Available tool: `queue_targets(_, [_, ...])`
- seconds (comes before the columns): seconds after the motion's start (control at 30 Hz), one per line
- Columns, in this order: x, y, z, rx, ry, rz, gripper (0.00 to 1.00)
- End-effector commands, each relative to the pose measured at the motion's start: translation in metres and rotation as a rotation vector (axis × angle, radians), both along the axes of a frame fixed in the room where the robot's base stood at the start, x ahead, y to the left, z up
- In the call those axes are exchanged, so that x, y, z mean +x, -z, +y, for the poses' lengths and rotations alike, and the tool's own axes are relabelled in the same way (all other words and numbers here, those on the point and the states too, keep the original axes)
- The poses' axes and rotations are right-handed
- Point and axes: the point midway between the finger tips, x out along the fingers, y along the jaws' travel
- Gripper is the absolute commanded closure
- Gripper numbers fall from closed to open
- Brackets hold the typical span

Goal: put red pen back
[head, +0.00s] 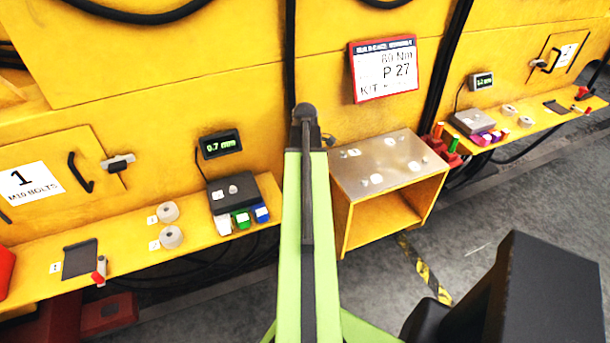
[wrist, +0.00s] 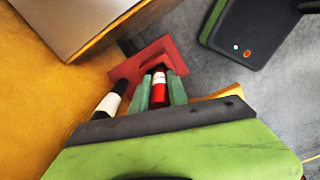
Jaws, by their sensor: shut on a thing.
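In the wrist view, the red pen (wrist: 159,90), with a white band, stands between the two green fingers of my gripper (wrist: 160,92), which is shut on it. A red holder (wrist: 130,67) lies just beyond the fingertips; I cannot tell whether the pen touches it. A black pen with a white band (wrist: 106,104) is tilted to the left of the fingers. My gripper does not show in the head view.
A yellow metal-topped box (head: 385,160) stands at the centre; its edge (wrist: 95,40) is close by in the wrist view. The left shelf (head: 130,258) holds rolls and a gauge (head: 232,192). A red stand (head: 437,148) holds orange and green items.

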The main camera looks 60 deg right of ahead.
Motion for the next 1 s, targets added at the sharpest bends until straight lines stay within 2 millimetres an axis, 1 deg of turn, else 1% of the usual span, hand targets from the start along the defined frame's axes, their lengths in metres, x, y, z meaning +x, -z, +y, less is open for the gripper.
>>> queue_targets(0.57, [-0.0001,0.0064,-0.0001,0.000,0.000,0.000,1.00])
queue_targets(0.6, [-0.0001,0.0064,-0.0001,0.000,0.000,0.000,0.79])
queue_targets(0.77, [-0.0001,0.0058,-0.0001,0.000,0.000,0.000,0.58])
queue_targets(0.8, [-0.0001,0.0058,-0.0001,0.000,0.000,0.000,0.54])
queue_targets(1.0, [0.0000,0.0058,0.0000,0.000,0.000,0.000,0.54])
